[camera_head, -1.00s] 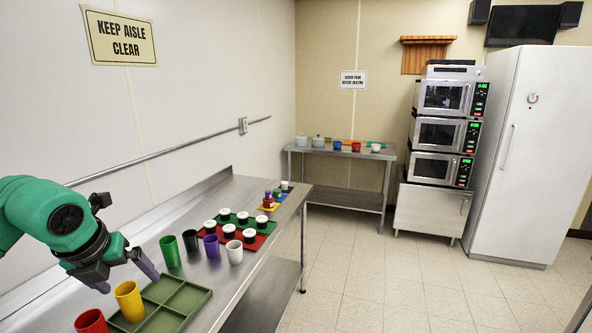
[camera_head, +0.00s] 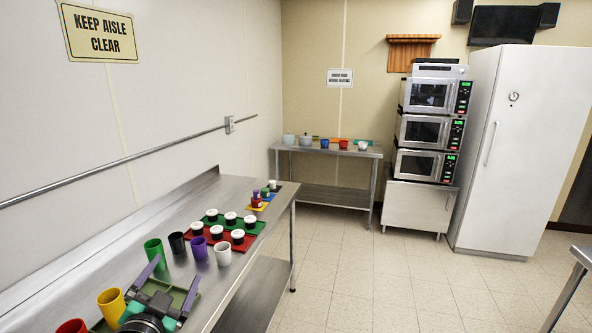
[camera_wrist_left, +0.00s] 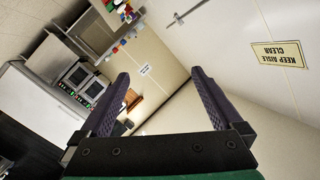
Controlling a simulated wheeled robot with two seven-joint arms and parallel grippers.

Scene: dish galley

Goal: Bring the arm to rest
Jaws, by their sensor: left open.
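My left gripper (camera_head: 169,290) is open and empty, low in the head view, over the near part of the steel counter (camera_head: 250,230). Its two purple fingers point up in the picture and hide part of the green divided tray (camera_head: 188,296). In the left wrist view the open fingers (camera_wrist_left: 160,100) stand wide apart with nothing between them. Beyond them are the walls and the far end of the room. My right gripper is not in view.
Near the gripper stand a yellow cup (camera_head: 110,304), a red cup (camera_head: 72,326), a green cup (camera_head: 154,250), a black cup (camera_head: 177,243), a purple cup (camera_head: 199,247) and a white cup (camera_head: 223,254). A red tray (camera_head: 243,247) holds lidded cups. The floor aisle (camera_head: 370,270) is clear.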

